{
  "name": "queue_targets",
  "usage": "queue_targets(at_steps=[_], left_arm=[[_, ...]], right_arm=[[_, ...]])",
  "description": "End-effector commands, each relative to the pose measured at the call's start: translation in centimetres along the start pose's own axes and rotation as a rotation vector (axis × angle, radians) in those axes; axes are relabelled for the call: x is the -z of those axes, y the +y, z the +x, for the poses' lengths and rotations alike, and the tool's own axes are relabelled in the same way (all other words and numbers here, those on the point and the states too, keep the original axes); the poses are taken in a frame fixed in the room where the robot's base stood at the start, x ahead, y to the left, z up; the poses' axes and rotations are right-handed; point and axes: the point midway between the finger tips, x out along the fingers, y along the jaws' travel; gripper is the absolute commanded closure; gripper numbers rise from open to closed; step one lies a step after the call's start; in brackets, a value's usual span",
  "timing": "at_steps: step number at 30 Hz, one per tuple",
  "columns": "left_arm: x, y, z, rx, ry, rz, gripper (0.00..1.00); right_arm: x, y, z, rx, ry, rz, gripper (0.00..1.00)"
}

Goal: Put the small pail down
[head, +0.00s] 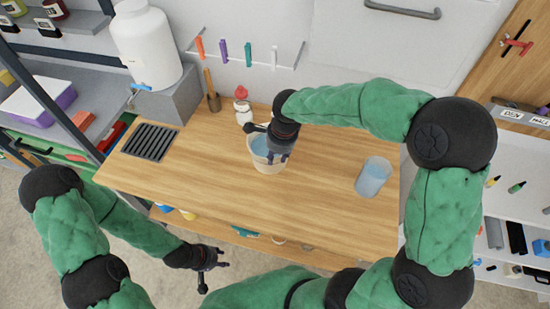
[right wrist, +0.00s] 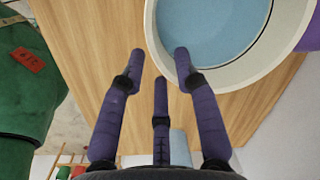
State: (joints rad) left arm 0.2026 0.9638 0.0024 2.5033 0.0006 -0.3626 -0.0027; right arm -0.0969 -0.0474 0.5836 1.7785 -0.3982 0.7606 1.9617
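The small pail (head: 258,160) is pale, with blue water-like contents, and is at the middle back of the wooden worktop (head: 320,190). Its round rim also shows large in the right wrist view (right wrist: 158,40). My right gripper (head: 277,155) reaches over the pail from above. In the right wrist view my right gripper's fingers (right wrist: 159,55) are spread apart, with one tip over the rim and another outside it. I cannot tell whether they touch it, or whether the pail's base rests on the wood. My left gripper (head: 218,268) is open and empty, in front of the worktop.
A clear container of blue liquid (head: 373,177) stands at the right of the worktop. A white bottle with a red top (head: 243,112) stands just behind the pail. A dark grate (head: 150,141) is at the left, below a white tank (head: 146,45). The worktop's front middle is clear.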

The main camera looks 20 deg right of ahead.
Motion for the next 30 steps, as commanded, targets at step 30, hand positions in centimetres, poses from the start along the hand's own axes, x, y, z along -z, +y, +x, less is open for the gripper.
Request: queue_targets(at_steps=[30], left_arm=[[-0.1,0.9,-2.5,0.0,0.0,0.0,0.6]], right_arm=[[-0.1,-0.1,-9.0,0.001,0.0,0.0,0.68]])
